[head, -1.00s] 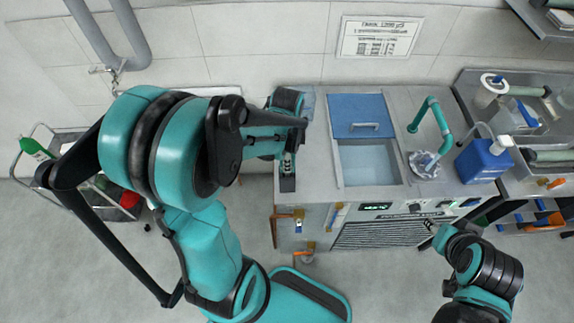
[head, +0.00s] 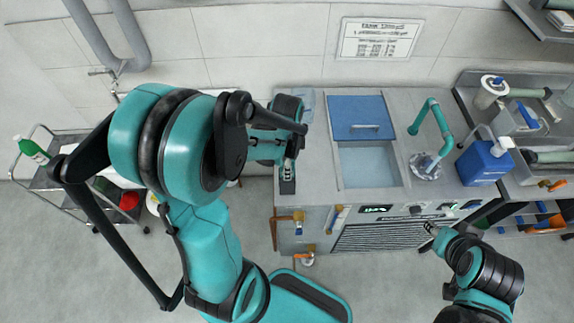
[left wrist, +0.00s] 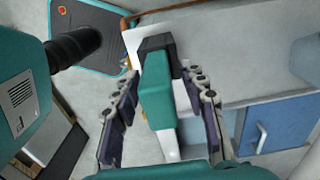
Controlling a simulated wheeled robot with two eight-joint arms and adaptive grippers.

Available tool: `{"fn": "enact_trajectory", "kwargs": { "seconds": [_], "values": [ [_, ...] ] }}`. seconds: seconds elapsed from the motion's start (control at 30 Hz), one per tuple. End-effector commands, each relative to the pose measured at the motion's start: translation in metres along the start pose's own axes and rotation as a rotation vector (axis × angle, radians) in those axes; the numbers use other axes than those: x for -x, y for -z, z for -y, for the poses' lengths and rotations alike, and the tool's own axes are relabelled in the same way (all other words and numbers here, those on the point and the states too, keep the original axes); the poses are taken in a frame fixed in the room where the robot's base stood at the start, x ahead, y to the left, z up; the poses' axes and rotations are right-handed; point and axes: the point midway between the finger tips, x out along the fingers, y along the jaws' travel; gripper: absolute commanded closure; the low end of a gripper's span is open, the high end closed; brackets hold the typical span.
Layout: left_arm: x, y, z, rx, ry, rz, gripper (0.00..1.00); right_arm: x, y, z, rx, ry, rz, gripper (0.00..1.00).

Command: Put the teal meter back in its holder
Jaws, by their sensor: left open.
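The teal meter (left wrist: 157,92) lies between the spread fingers of my left gripper (left wrist: 160,125) in the left wrist view. Both fingers stand apart from its sides. A dark block (left wrist: 155,44) is at its upper end and a pale strip shows below it. In the head view, my left gripper (head: 290,158) is over the left end of the counter, just above a dark block (head: 287,187) that looks like the holder. I cannot make out the meter there. My right gripper (head: 430,229) is in front of the counter's front panel, too small to read.
The counter (head: 318,180) has a basin with a blue lid (head: 361,112), a teal tap (head: 432,130) and a blue bottle (head: 484,160). Orange pipework (head: 284,220) is on its left front. A cart (head: 75,196) stands at left.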

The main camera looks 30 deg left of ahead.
Motion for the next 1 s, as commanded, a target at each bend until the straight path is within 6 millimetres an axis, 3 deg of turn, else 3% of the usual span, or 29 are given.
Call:
{"fn": "enact_trajectory", "kwargs": {
  "seconds": [0.4, 0.7, 0.87, 1.0],
  "values": [
    [0.088, 0.0, -0.001, 0.0, 0.0, 0.0, 0.58, 0.022, 0.015, 0.0, 0.0, 0.0, 0.0, 0.6],
    [0.12, 0.001, -0.003, 0.021, 0.012, -0.005, 0.58, 0.026, 0.019, 0.0, 0.0, 0.0, 0.0, 0.6],
    [0.136, 0.008, -0.02, 0.199, 0.11, -0.061, 0.58, 0.026, 0.019, 0.0, 0.0, 0.0, 0.0, 0.6],
    [0.152, 0.018, -0.044, 0.471, 0.229, -0.19, 0.58, 0.026, 0.019, 0.0, 0.0, 0.0, 0.0, 0.6]
  ]
}}
